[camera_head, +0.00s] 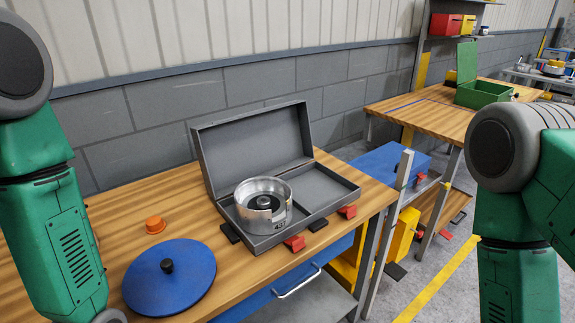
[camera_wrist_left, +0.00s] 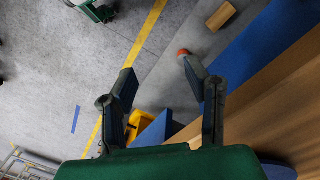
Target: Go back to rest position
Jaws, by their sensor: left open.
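My left gripper (camera_wrist_left: 158,66) is open and empty in the left wrist view, over the floor beside the table edge. It does not show in the head view, where only my green left arm is seen at the left edge. My right arm shows at the right edge of the head view, but its gripper is out of frame. A grey case (camera_head: 250,143) stands open on the wooden table (camera_head: 105,215). A metal clutch drum (camera_head: 263,205) sits in the case's left compartment. The right compartment looks empty.
A blue disc (camera_head: 170,278) with a black knob and an orange cap (camera_head: 155,224) lie left of the case. Red clips (camera_head: 295,243) are at the case's front. A second table (camera_head: 432,112) with a green box (camera_head: 482,92) stands at the back right. Floor shows between.

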